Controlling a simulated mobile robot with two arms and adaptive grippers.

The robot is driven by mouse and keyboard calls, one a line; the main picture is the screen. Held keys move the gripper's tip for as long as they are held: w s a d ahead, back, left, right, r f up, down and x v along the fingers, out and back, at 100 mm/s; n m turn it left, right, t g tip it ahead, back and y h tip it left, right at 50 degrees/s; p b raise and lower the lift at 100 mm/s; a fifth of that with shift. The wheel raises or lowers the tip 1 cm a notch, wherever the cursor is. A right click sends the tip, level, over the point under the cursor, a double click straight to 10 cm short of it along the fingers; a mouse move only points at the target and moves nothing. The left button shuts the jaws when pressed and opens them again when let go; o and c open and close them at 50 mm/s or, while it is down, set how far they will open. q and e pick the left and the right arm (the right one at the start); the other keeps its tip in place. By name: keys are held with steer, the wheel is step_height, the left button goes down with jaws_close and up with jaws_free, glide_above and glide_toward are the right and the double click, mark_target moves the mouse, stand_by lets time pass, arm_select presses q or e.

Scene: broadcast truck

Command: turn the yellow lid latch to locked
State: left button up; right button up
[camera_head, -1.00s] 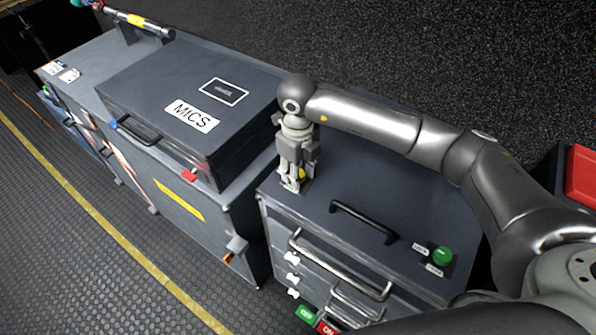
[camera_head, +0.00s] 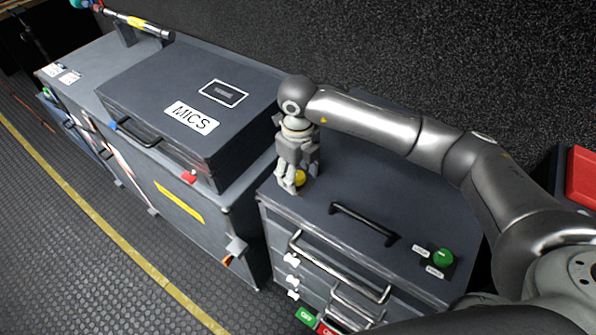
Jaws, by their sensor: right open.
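The yellow lid latch (camera_head: 300,178) is a small round knob on the top left of the grey drawer cabinet's lid (camera_head: 350,180). My right gripper (camera_head: 291,186) points down at it from above. Its fingers are open and stand close around or just in front of the latch, partly hiding it. I cannot tell whether they touch it. The latch's lock marking is hidden. My left gripper is not in view.
A black handle (camera_head: 363,223) and a green knob (camera_head: 442,257) with small labels are on the same lid. A dark MICS case (camera_head: 185,100) stands on the cabinet to the left. A red object (camera_head: 583,178) is at the right edge.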

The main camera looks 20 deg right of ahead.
mark_target(298, 175)
steer(key=shift+r, duration=0.2)
step_height(298, 175, up, 12)
steer(key=shift+f, duration=0.2)
stand_by(0.6)
